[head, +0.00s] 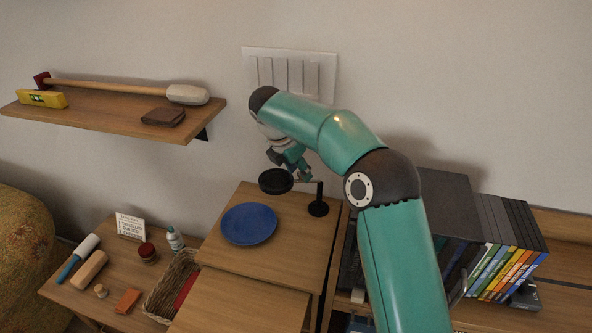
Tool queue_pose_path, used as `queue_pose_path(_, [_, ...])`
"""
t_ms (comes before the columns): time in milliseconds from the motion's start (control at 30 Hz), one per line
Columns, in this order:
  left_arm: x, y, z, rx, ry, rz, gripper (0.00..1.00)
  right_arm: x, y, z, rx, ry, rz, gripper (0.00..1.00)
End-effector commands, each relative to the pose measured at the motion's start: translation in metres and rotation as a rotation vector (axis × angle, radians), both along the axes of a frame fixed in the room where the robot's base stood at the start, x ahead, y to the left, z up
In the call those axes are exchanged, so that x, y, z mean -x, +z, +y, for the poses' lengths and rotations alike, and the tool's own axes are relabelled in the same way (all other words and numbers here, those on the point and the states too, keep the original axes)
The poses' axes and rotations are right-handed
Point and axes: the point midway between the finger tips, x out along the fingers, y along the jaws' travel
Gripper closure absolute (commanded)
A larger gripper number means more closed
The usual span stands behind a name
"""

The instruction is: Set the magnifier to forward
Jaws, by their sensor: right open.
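The magnifier is a dark desk piece on the wooden cabinet top (224,270). Its round black head (276,181) is held out to the left of an upright post on a round base (318,209). My right gripper (292,165) is open, just above and behind the magnifier head, by the thin arm that leads to the post. I cannot tell whether it touches the magnifier. Part of the gripper is hidden by my own wrist. My left gripper is not in view.
A blue plate (249,224) lies in front of the magnifier. A wall switch panel (290,70) is behind my arm. A shelf (110,112) with a mallet is at upper left. DVDs (505,250) stand at right. A wicker basket (172,283) and small items crowd the lower left table.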

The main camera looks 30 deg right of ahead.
Motion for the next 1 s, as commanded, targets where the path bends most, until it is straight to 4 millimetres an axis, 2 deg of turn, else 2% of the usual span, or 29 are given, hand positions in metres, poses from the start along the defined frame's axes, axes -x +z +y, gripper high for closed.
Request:
queue_pose_path(233, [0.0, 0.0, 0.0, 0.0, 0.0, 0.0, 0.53, 0.0, -0.001, 0.0, 0.0, 0.0, 0.001, 0.59])
queue_pose_path(400, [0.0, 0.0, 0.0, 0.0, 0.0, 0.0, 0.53, 0.0, 0.0, 0.0, 0.0, 0.0, 0.001, 0.87])
queue_pose_path(500, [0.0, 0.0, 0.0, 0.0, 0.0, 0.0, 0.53, 0.0, 0.0, 0.0, 0.0, 0.0, 0.001, 1.0])
queue_pose_path(733, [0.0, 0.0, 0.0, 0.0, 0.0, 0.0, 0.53, 0.0, 0.0, 0.0, 0.0, 0.001, 0.001, 1.0])
queue_pose_path(767, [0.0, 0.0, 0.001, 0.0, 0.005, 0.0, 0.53, -0.001, 0.0, 0.01, 0.0, 0.007, 0.002, 1.0])
queue_pose_path(1000, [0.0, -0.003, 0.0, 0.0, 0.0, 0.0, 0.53, 0.003, -0.001, -0.003, -0.001, 0.006, 0.002, 1.0])
